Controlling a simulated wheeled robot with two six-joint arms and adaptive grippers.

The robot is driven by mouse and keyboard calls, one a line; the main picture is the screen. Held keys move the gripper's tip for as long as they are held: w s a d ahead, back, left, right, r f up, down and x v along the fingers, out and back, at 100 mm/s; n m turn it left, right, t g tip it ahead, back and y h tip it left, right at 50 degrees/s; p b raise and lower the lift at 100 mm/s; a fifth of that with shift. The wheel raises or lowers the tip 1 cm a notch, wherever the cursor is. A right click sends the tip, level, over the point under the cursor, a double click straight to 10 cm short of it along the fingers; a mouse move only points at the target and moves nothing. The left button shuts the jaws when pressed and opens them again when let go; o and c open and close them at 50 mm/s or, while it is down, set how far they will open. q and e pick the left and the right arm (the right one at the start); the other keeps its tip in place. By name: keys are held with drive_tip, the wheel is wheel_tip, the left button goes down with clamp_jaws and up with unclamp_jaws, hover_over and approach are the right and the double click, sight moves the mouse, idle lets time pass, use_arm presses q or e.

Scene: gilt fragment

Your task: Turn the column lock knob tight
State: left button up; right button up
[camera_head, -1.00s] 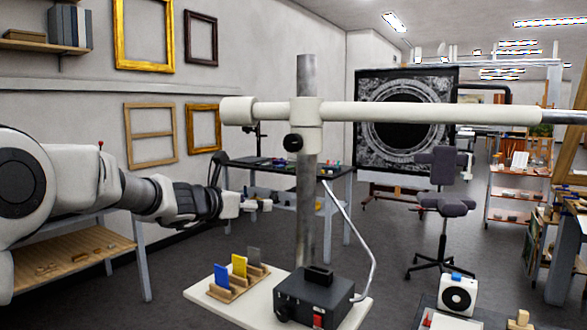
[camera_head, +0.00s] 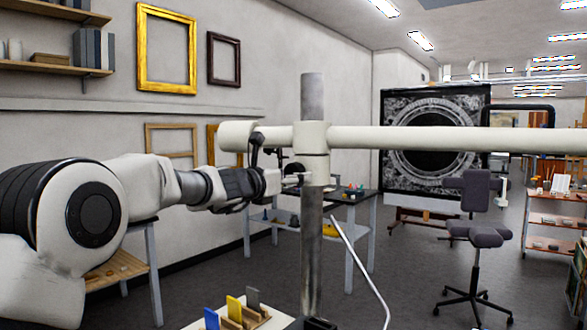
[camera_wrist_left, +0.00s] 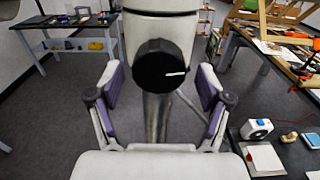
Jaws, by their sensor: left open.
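The black round column lock knob (camera_wrist_left: 160,66) faces my left wrist camera, and a white line on its face points right. In the head view the knob (camera_head: 291,168) shows partly behind my gripper, at the white collar (camera_head: 311,139) on the grey metal column (camera_head: 312,230). My left gripper (camera_head: 296,180) is open just left of the column. In the wrist view its purple-padded fingers stand on either side of the left gripper's (camera_wrist_left: 160,90) gap, with the knob in line between them and clear space at both sides. My right gripper is out of view.
A long cream horizontal arm (camera_head: 450,139) runs through the collar. Blue, yellow and grey cards (camera_head: 234,308) stand in a holder below. A dark worktable (camera_head: 352,196) is behind the column, and a grey chair (camera_head: 478,235) stands at the right.

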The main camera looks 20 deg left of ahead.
use_arm(q)
drive_tip(key=shift+w+d, duration=0.1)
drive_tip(key=shift+w, duration=0.4)
drive_tip(key=shift+s+r, duration=0.15)
drive_tip(key=shift+s, duration=0.15)
drive_tip(key=shift+s+a, duration=0.15)
drive_tip(key=shift+a, duration=0.05)
drive_tip(key=shift+c, duration=1.1)
drive_tip(key=c, duration=0.9)
drive_tip(key=shift+c, duration=0.2)
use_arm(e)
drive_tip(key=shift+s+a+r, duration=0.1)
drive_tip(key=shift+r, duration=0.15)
use_arm(q)
drive_tip(key=shift+d, duration=0.1)
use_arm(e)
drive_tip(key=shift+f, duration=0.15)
